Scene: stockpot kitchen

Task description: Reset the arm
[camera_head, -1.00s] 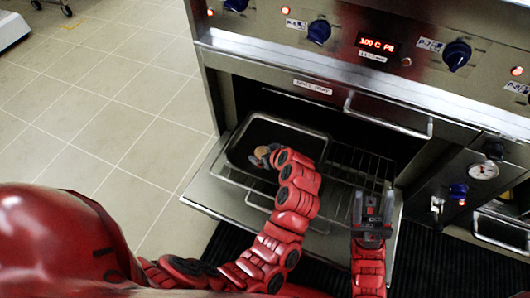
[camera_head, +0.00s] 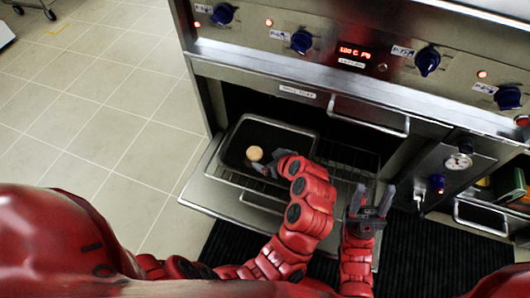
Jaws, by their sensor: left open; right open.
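A dark tray (camera_head: 294,138) with a metal rim sits on the rack in the open oven (camera_head: 230,195). A small round tan item (camera_head: 254,153) is in the tray's left part. My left gripper (camera_head: 262,166) is open, low over the tray just right of the tan item. My wrist hides part of it, and I cannot tell whether it touches the item. My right gripper (camera_head: 370,200) is open and empty, fingers pointing up the picture, in front of the rack's right side.
A gauge unit (camera_head: 457,161) is at right.

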